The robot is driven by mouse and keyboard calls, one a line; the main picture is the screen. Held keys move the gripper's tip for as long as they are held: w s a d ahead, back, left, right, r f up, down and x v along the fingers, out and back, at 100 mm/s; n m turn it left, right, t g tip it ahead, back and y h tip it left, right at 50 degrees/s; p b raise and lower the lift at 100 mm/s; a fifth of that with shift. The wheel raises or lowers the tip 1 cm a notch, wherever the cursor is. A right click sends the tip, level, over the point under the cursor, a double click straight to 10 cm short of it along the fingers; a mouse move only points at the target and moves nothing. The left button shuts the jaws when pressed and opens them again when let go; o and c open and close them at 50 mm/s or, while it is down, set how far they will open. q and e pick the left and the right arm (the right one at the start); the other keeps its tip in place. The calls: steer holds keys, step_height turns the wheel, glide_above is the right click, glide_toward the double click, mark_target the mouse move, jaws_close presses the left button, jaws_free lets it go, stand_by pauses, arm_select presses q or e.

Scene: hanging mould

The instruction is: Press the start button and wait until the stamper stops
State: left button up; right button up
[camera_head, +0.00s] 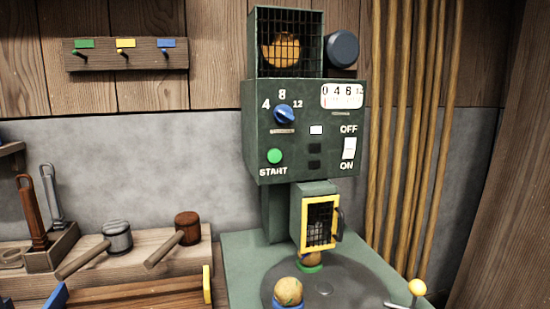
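The green START button (275,156) is on the lower left of the front of the stamper machine (252,110). A white OFF/ON switch (349,148) is at the right. A counter (342,95) shows digits at the top right. Below the box is a small yellow-framed mesh door (321,224). A round brownish piece on a green ring (309,261) sits under it on the grey turntable (345,285), and another on a blue holder (288,291) is nearer. Neither gripper is in view.
Two mallets, one grey-headed (117,237) and one brown-headed (187,228), lie on a wooden bench (205,240) at the left. A lever with a yellow knob (417,287) is at the lower right. A peg rack (125,65) hangs at upper left; pipes (410,130) run down the right wall.

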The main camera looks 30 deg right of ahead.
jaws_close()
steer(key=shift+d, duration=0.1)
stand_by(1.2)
